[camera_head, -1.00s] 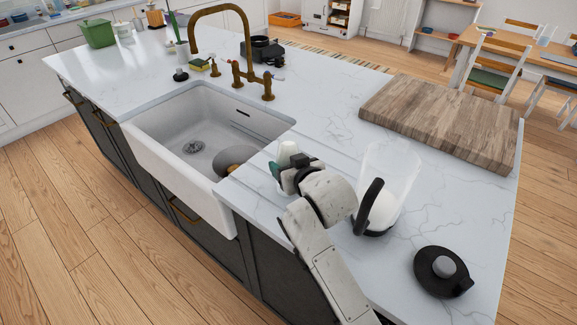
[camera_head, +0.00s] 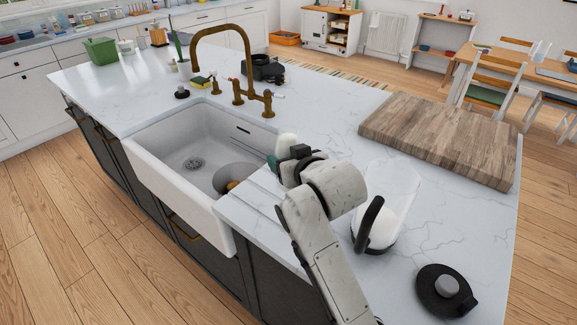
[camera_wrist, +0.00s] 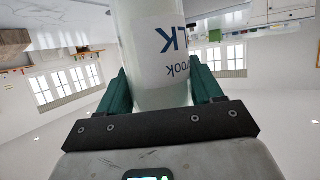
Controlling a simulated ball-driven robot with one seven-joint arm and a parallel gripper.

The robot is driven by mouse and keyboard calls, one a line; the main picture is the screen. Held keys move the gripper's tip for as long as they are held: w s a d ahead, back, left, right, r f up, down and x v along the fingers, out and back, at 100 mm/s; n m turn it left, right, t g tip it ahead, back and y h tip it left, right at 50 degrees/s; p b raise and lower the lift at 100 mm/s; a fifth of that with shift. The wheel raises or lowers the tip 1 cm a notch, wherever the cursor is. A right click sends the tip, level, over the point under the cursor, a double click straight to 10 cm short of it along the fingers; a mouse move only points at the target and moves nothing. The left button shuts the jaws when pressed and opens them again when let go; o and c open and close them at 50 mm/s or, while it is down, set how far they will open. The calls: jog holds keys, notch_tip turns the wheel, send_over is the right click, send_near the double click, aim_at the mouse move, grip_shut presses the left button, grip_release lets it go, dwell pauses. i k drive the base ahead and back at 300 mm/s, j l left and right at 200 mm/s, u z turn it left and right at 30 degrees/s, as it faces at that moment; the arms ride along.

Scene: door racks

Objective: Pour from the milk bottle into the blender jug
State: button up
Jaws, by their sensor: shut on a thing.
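The milk bottle is a pale, whitish bottle with dark lettering. Its body (camera_wrist: 155,50) fills the middle of the wrist view, and its white upper part (camera_head: 287,143) shows above my gripper in the head view. My gripper (camera_wrist: 155,90) is shut on it, with a teal finger on each side. Room and lettering are both upside down in the wrist view, so the bottle looks roughly upright. The clear blender jug (camera_head: 398,190) with a black handle stands open on the counter, right of my gripper. White shows in its lower part. The bottle is apart from the jug.
A black lid (camera_head: 446,290) with a grey knob lies in front of the jug. A wooden board (camera_head: 440,138) lies behind it. The white sink (camera_head: 180,185) with a brass tap (camera_head: 247,60) is to the left.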

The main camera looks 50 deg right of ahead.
aim_at(393, 185)
jog(key=k+j+z, duration=0.3)
jog(key=j, duration=0.2)
jog(key=k+j+z, duration=0.3)
jog(key=k+j, duration=0.1)
jog(key=j, duration=0.1)
